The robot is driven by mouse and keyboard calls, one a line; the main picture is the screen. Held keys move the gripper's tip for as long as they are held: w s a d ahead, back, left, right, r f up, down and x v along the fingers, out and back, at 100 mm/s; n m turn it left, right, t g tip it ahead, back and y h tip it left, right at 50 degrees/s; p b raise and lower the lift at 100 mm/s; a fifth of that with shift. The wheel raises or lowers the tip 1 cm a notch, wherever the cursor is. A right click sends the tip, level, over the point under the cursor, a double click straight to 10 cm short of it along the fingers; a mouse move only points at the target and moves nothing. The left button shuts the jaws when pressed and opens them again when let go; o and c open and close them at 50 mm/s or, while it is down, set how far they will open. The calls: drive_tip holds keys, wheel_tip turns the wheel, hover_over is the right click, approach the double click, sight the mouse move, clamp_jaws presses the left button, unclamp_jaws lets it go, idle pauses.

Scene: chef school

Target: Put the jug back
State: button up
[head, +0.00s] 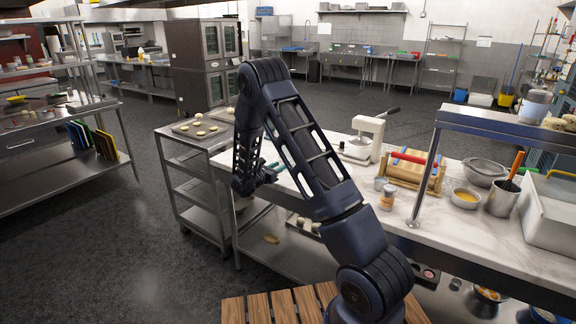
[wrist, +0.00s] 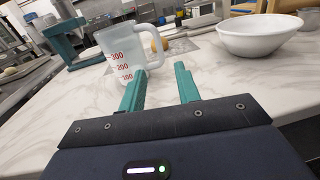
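The jug (wrist: 121,58) is a translucent white measuring jug with red markings. It stands upright on the marble counter (wrist: 212,72) in the wrist view, ahead and left of centre, with its handle to the right. My gripper (wrist: 160,70) is open. Its two teal fingers point toward the jug's handle, which shows beyond and between the fingertips. I see no grip on it. In the head view my gripper (head: 270,171) is at the counter's left end, and my arm hides the jug there.
A white bowl (wrist: 260,38) stands right of the jug. A teal device (wrist: 66,42) stands to its left. A white mixer (head: 362,140), a wooden rack (head: 409,170) and a shaker (head: 387,197) occupy the counter. A trolley with a tray of dough pieces (head: 199,128) adjoins it.

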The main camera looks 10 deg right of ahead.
drive_tip(key=s+d+r+m+g+y, duration=0.2)
drive_tip(key=s+d+r+m+g, duration=0.3)
drive_tip(key=s+d+r+m, duration=0.35)
drive_tip(key=s+d+r+m+g+y, duration=0.1)
drive_tip(key=s+d+r+m+g, duration=0.5)
drive_tip(key=s+r, duration=0.5)
drive_tip(key=s+a+r+m+t+y, duration=0.1)
drive_tip(key=s+r+m+y, duration=0.1)
drive_tip(key=s, duration=0.7)
drive_tip(key=s+a+r+m+t+y, duration=0.2)
drive_tip(key=s+m+y, duration=0.3)
drive_tip(key=s, duration=0.4)
drive_tip(key=s+a+r+m+t+y, duration=0.1)
drive_tip(key=s+m+y, duration=0.3)
drive_tip(key=s, duration=0.5)
drive_tip(key=shift+a+r+t, duration=0.25)
drive_tip(key=shift+r+t, duration=0.05)
drive_tip(key=shift+r, duration=0.2)
